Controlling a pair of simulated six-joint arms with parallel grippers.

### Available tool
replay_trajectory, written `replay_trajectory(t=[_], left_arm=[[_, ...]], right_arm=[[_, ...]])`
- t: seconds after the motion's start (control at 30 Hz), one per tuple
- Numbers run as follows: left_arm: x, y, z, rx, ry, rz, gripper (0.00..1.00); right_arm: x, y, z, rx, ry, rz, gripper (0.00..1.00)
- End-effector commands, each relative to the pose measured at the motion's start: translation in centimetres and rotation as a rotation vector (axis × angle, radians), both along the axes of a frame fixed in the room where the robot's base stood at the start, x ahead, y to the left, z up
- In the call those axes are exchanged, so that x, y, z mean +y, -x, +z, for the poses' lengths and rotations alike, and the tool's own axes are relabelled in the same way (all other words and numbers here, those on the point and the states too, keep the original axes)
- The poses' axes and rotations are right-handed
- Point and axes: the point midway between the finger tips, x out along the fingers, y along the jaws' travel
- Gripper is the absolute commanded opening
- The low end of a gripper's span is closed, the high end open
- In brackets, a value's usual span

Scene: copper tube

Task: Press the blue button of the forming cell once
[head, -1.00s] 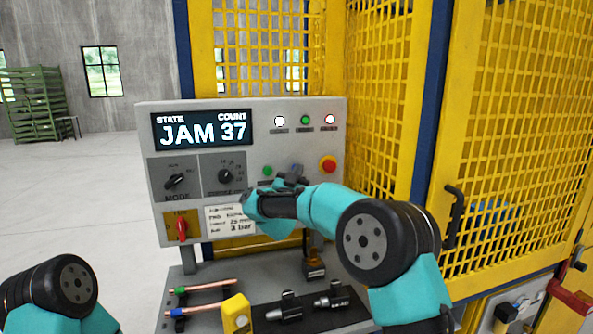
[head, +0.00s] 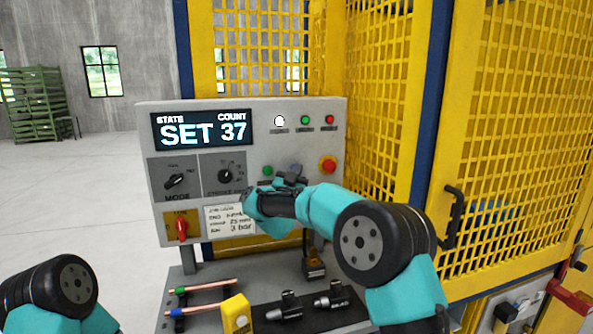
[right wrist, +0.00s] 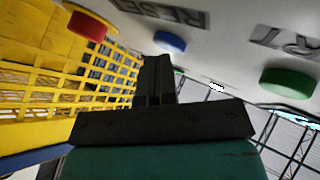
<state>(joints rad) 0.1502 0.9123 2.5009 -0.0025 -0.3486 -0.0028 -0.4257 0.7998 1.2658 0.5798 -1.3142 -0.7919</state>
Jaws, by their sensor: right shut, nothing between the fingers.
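The forming cell's control panel (head: 205,150) stands in front of me, its display (head: 203,129) reading SET 37. The blue button (right wrist: 170,42) shows in the right wrist view, between a red button and a green one, beside the word RESET. My right gripper (right wrist: 157,58) is shut and empty, its fingertips close by the blue button; I cannot tell whether they touch it. In the head view the right gripper (head: 292,171) is at the panel's lower right and hides the blue button. Of my left arm only a link shows; its gripper is out of view.
A red emergency button (head: 328,165) and a green button (head: 267,171) flank the gripper. Yellow mesh fencing (head: 385,100) rises close on the right. On the bench below lie copper tubes (head: 207,286), a yellow block (head: 237,313) and dark fittings (head: 290,305).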

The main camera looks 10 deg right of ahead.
Motion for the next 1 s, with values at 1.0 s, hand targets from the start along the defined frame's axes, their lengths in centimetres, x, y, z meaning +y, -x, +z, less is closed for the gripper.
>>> replay_trajectory(t=[1.0], left_arm=[[0.0,0.0,0.0,0.000,0.000,0.000,0.89]], right_arm=[[-0.4,2.4,0.0,0.000,0.000,0.000,0.00]])
